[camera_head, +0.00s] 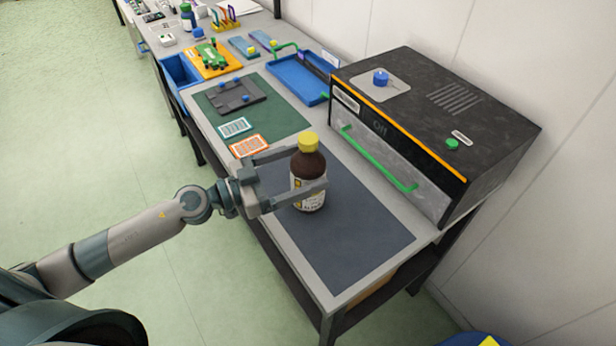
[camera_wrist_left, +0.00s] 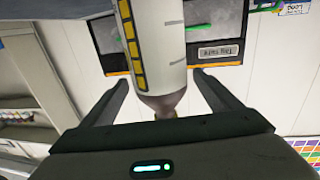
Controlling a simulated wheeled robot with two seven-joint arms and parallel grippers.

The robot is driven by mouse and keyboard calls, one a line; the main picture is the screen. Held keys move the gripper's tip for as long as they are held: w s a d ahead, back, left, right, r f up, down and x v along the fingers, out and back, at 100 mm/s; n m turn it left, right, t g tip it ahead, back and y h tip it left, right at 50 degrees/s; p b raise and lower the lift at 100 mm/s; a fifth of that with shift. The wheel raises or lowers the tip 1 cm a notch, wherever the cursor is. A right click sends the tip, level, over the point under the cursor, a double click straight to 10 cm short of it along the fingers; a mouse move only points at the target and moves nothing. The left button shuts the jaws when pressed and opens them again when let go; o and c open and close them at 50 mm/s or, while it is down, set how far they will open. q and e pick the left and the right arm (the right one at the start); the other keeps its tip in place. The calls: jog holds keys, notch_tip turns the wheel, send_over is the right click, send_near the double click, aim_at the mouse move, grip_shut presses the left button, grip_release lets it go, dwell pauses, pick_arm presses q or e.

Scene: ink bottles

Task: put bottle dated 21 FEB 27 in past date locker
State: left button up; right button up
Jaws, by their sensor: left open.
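A brown bottle (camera_head: 310,165) with a yellow cap and a white label stands upright, apparently on the dark grey mat (camera_head: 350,235). The date on its label cannot be read. My left gripper (camera_head: 312,168) is open, with one finger on each side of the bottle. In the left wrist view the bottle's label (camera_wrist_left: 162,40), white with yellow blocks, shows between the fingers (camera_wrist_left: 165,95). A black box-shaped locker (camera_head: 440,110) with a grey front and a green bar handle (camera_head: 378,162) stands at the right against the wall; its front looks closed. My right gripper is not in view.
Beyond the grey mat lie an orange card (camera_head: 249,146), a white-green card (camera_head: 235,127) and a green mat (camera_head: 285,118) with a dark grey plate (camera_head: 236,96). A blue tray (camera_head: 298,90) stands beside the locker. The grey mat's front part is clear.

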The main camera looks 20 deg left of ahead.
aim_at(323, 160)
pick_arm(q)
jog(key=shift+w, duration=0.1)
jog(key=shift+w+d+r, duration=0.1)
jog(key=shift+w+d, duration=0.05)
jog(key=shift+d, duration=0.1)
jog(key=p+x, duration=0.1)
jog(key=x, duration=0.3)
jog(key=shift+p, duration=0.4)
jog(key=shift+w+d, duration=0.2)
jog(key=shift+d, duration=0.05)
jog(key=c, duration=1.7)
jog(key=shift+a, duration=0.1)
